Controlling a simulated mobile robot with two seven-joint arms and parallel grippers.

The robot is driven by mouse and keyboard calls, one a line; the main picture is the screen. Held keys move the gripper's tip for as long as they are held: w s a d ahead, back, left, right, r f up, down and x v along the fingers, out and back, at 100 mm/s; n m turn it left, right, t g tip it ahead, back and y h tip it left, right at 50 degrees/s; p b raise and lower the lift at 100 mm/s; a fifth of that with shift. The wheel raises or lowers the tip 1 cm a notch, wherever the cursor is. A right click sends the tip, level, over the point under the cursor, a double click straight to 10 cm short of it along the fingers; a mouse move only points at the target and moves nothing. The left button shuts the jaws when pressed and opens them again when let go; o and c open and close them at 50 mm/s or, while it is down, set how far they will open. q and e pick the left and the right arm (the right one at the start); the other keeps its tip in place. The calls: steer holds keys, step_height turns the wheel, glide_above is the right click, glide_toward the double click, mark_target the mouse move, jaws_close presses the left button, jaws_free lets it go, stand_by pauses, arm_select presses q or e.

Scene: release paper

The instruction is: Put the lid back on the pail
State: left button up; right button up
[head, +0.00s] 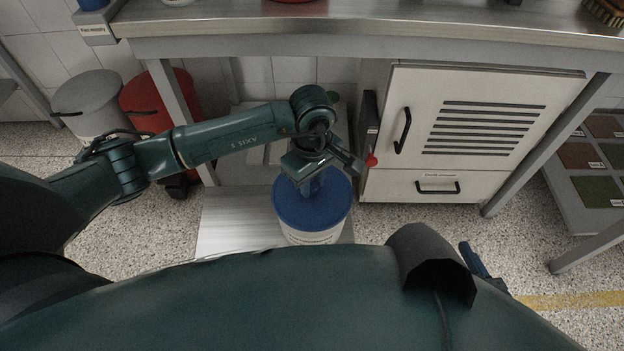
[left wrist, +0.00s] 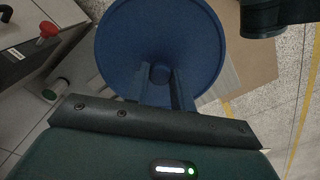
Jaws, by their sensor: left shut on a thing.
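The blue round lid (head: 335,208) is in the middle of the head view, at the top of the white pail (head: 312,237). It covers the pail's opening from this angle; I cannot tell whether it rests on the rim or hangs just above. My left gripper (head: 312,180) comes down from above and is shut on the lid's central knob. In the left wrist view the lid (left wrist: 160,30) fills the middle, with the knob between the fingers (left wrist: 165,85). The pail is hidden there. A small bluish part at the right of the head view may be my right gripper (head: 475,262); its jaws are unclear.
Grey (head: 92,105) and red (head: 160,100) bins stand left.

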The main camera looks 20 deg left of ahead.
arm_select(q)
steer(key=shift+f+b, duration=0.2)
steer(key=shift+b, duration=0.2)
stand_by(1.1)
stand_by(0.3)
steer(key=o, duration=1)
steer(key=shift+o, duration=0.7)
steer(key=o, duration=0.4)
steer(key=shift+r, duration=0.1)
steer(key=shift+r+p, duration=2.15)
steer(key=shift+r, duration=1.3)
